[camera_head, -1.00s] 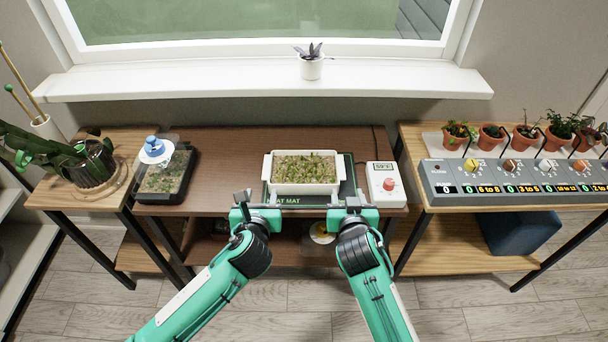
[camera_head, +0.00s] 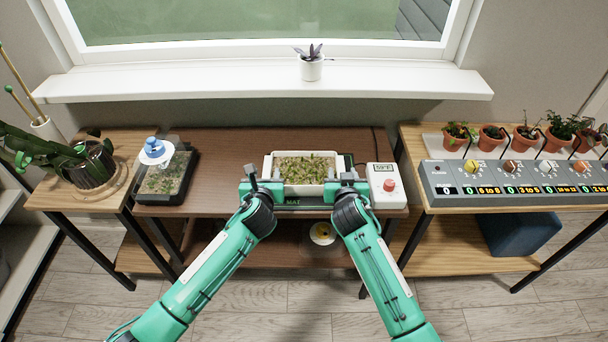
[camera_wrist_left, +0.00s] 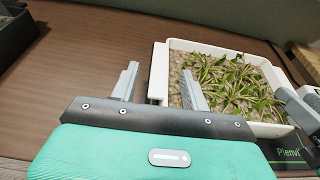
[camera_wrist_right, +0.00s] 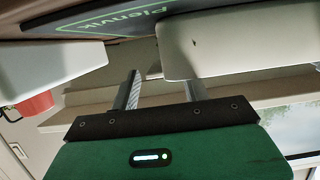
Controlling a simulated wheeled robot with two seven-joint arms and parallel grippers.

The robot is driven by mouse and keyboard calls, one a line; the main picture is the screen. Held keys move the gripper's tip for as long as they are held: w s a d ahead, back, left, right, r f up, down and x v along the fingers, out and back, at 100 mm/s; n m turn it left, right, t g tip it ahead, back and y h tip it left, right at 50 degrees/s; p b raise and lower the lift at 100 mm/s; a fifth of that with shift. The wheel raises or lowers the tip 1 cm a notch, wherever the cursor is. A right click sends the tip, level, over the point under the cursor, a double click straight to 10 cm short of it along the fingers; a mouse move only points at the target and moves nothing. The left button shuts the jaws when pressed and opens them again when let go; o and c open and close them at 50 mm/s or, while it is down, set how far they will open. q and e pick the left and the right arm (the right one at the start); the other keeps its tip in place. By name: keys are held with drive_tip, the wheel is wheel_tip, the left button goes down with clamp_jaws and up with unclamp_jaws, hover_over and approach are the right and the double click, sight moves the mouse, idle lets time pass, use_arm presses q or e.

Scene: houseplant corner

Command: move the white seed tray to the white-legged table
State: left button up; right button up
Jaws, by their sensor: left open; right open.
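The white seed tray (camera_head: 303,189), filled with small green sprouts, sits on a dark heat mat (camera_head: 292,202) on the brown middle table (camera_head: 228,150). My left gripper (camera_head: 270,185) is open at the tray's left end. In the left wrist view, the open fingers (camera_wrist_left: 160,88) stand on either side of the tray's left end lip (camera_wrist_left: 158,72). My right gripper (camera_head: 339,184) is open at the tray's right end. In the right wrist view, its open fingers (camera_wrist_right: 162,90) are close to the white tray (camera_wrist_right: 235,42); I cannot tell whether they touch. I see no white-legged table.
A white control box with a red knob (camera_head: 386,186) stands just right of my right gripper. A dark, clear-lidded box (camera_head: 166,180) stands left on the table. A grey dial panel (camera_head: 515,184) and potted plants are on the right table. A windowsill (camera_head: 200,82) runs behind.

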use_arm(q)
drive_tip(key=shift+x, duration=1.3)
use_arm(e)
drive_tip(key=shift+x, duration=1.2)
use_arm(q)
clamp_jaws()
use_arm(e)
clamp_jaws()
